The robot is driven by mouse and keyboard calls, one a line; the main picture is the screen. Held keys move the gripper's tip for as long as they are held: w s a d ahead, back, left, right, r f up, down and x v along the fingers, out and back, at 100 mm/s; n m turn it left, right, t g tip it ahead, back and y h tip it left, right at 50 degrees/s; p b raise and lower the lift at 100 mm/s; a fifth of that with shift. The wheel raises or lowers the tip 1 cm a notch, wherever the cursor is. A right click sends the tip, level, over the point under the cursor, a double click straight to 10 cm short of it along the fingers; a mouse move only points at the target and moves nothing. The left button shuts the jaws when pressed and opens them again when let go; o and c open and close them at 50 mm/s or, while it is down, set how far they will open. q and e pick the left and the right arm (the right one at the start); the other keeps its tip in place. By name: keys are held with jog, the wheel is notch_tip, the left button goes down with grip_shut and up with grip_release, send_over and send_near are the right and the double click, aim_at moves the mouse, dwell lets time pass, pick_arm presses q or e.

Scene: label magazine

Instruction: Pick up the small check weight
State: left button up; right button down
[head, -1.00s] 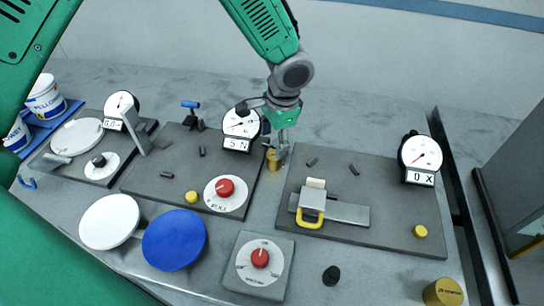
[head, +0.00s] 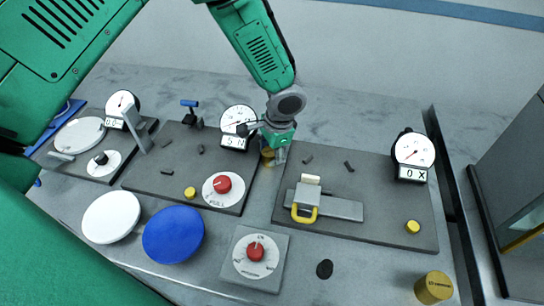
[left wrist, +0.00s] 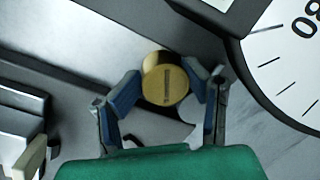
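The small check weight, a short brass cylinder (head: 268,156), stands at the gap between the middle and right grey boards. My left gripper (head: 275,150) is down at it and partly hides it in the head view. In the left wrist view the weight (left wrist: 165,80) shows its round, slotted top between the two fingertips of my left gripper (left wrist: 163,72). The fingers lie close along both sides. Whether they press on it I cannot tell. My right gripper is not in view.
A larger brass weight (head: 434,287) stands at the lower right. A dial gauge (head: 239,120) stands close beside my left gripper. The right board carries a slide with a yellow handle (head: 304,213). White (head: 111,217) and blue (head: 173,235) discs lie at the front left.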

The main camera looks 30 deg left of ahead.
aim_at(271, 152)
pick_arm(q)
jog(key=shift+f, duration=0.1)
grip_shut()
jog(key=shift+w+r, duration=0.2)
jog(key=shift+r, duration=0.15)
notch_tip(271, 152, up, 18)
jog(key=shift+f+b, duration=0.2)
jog(key=shift+b, duration=0.15)
jog(key=shift+d+f, duration=0.1)
